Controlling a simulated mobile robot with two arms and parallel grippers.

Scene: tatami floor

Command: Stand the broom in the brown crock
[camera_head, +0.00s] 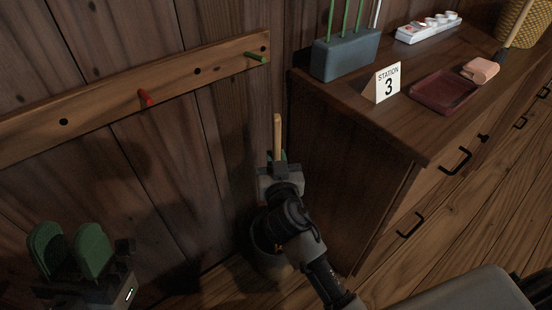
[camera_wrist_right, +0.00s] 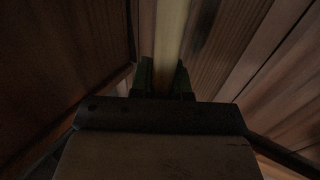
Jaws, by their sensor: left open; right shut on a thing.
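The broom shows as a pale wooden handle (camera_head: 277,132) standing roughly upright in the corner between the plank wall and the cabinet. My right gripper (camera_head: 278,160) is shut on this handle; in the right wrist view the handle (camera_wrist_right: 171,35) runs up between the fingers (camera_wrist_right: 165,80). A dark round vessel, which looks like the brown crock (camera_head: 270,264), stands on the floor below, partly covered by my right arm. The broom's lower end is hidden, so I cannot tell whether it is inside the crock. My left gripper (camera_head: 70,250) is open and empty, with green pads, at the lower left.
A wooden cabinet (camera_head: 345,165) stands close on the right. A peg rail (camera_head: 180,80) crosses the wall.

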